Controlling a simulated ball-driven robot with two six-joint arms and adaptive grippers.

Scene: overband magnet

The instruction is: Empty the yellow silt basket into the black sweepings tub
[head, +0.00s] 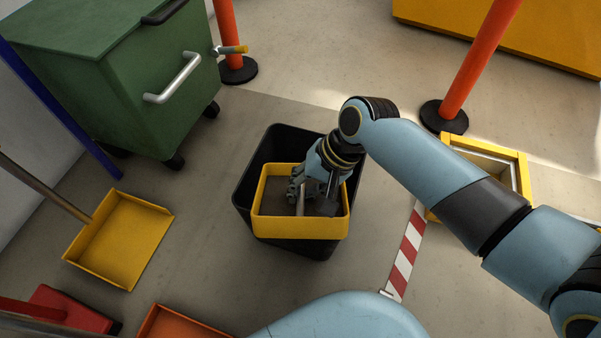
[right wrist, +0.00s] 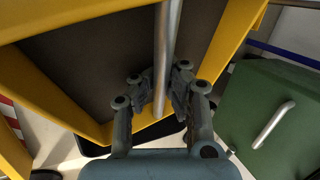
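The yellow silt basket (head: 300,229) is over the black sweepings tub (head: 258,165), roughly level, and covers much of the tub's opening. My right gripper (head: 301,194) reaches down into the basket and is shut on its grey bar handle. In the right wrist view the fingers (right wrist: 160,92) close around the bar, and the yellow basket wall (right wrist: 228,45) surrounds a dark brown inside. I cannot tell whether that is silt or the bare basket bottom. The tub's inside is mostly hidden by the basket and my arm. My left gripper is not in view.
A green wheeled bin (head: 110,85) stands at upper left. A yellow dustpan (head: 122,240) lies to the left, an orange tray (head: 180,325) below. Orange posts (head: 228,35) stand behind. A yellow-framed opening (head: 525,175) and a striped strip (head: 405,255) are on the right.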

